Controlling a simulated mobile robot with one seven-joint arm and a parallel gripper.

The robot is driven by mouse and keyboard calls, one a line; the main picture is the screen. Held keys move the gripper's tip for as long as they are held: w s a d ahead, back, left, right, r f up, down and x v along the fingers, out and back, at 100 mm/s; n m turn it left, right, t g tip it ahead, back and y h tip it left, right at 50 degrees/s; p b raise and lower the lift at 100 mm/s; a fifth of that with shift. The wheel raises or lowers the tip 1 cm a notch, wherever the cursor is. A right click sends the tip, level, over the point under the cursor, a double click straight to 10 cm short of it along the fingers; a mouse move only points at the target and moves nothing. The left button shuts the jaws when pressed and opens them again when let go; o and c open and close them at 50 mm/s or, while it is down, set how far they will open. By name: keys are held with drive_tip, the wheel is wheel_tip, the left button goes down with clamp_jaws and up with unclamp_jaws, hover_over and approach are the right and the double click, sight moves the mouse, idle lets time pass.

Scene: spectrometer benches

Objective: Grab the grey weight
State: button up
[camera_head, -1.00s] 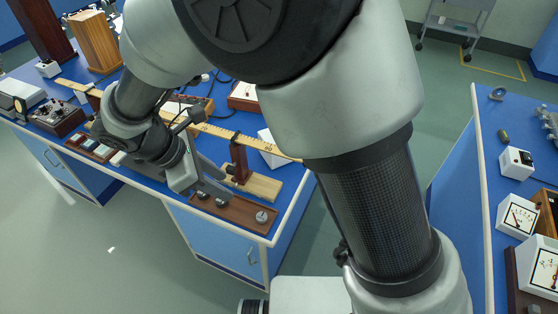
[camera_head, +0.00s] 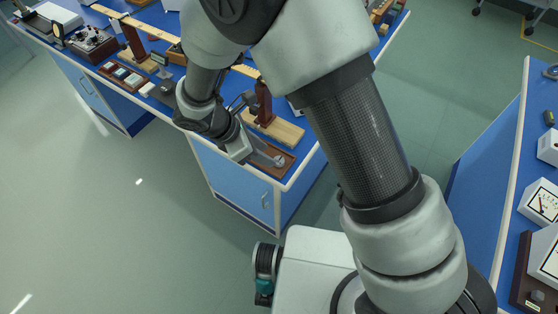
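A small light grey weight (camera_head: 280,160) sits at the right end of a brown wooden tray (camera_head: 285,170) near the front right corner of the blue bench. My gripper (camera_head: 264,158) reaches down over this tray from the left, its tip close to the grey weight. I cannot tell whether it touches the weight, or whether its fingers are open or shut. The rest of the tray and anything standing in it are mostly hidden behind my gripper.
Another bench with white meters (camera_head: 541,203) is at right. Open floor lies in front.

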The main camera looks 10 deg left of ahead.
sight(278, 160)
drive_tip(key=x, duration=0.5)
drive_tip(key=shift+w+d+f, duration=0.2)
drive_tip(key=shift+f, duration=0.05)
drive_tip(key=shift+r, duration=0.1)
drive_tip(key=c, duration=0.9)
